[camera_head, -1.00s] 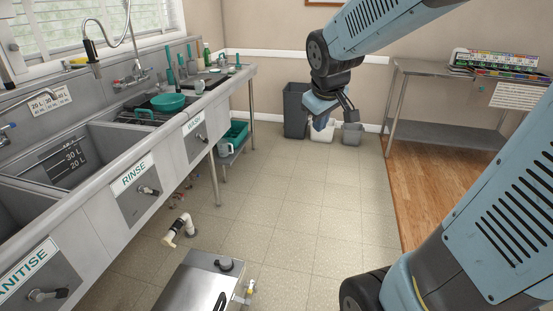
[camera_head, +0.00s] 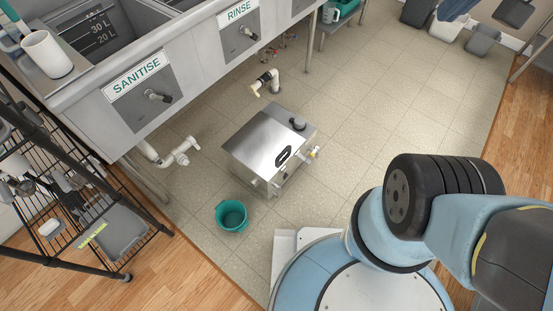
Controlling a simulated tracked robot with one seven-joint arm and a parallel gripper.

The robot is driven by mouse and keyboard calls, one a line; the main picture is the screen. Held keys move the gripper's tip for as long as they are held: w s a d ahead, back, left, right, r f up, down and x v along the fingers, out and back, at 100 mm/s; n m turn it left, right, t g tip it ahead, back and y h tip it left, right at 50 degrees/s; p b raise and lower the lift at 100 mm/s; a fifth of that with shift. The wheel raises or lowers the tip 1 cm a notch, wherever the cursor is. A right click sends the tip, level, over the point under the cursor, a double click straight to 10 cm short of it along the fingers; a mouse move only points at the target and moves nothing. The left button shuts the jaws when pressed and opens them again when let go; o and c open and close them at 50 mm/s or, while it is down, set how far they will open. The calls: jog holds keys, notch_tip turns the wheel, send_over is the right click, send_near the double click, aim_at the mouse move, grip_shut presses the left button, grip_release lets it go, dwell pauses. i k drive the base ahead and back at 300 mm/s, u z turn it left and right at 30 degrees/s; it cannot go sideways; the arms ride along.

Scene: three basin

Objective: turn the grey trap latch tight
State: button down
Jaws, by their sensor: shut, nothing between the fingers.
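A steel trap box (camera_head: 250,145) stands on the tiled floor, with a dark oval handle (camera_head: 283,156) on its lid. Small fittings show at its front edge (camera_head: 273,188), and a pale fitting with a yellow part (camera_head: 314,153) is on its right side. I cannot tell which small part is the grey latch, or how it is turned.
The sink bench with the SANITISE panel (camera_head: 138,77) runs along the upper left. A teal bucket (camera_head: 231,216) stands in front of the trap. White pipes (camera_head: 172,154) end near the floor. A black wire rack (camera_head: 75,205) is at left. Tiles right of the trap are clear.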

aim_at(306, 161)
jog(key=u, duration=0.6)
jog(key=k, duration=0.7)
jog(key=z, duration=0.9)
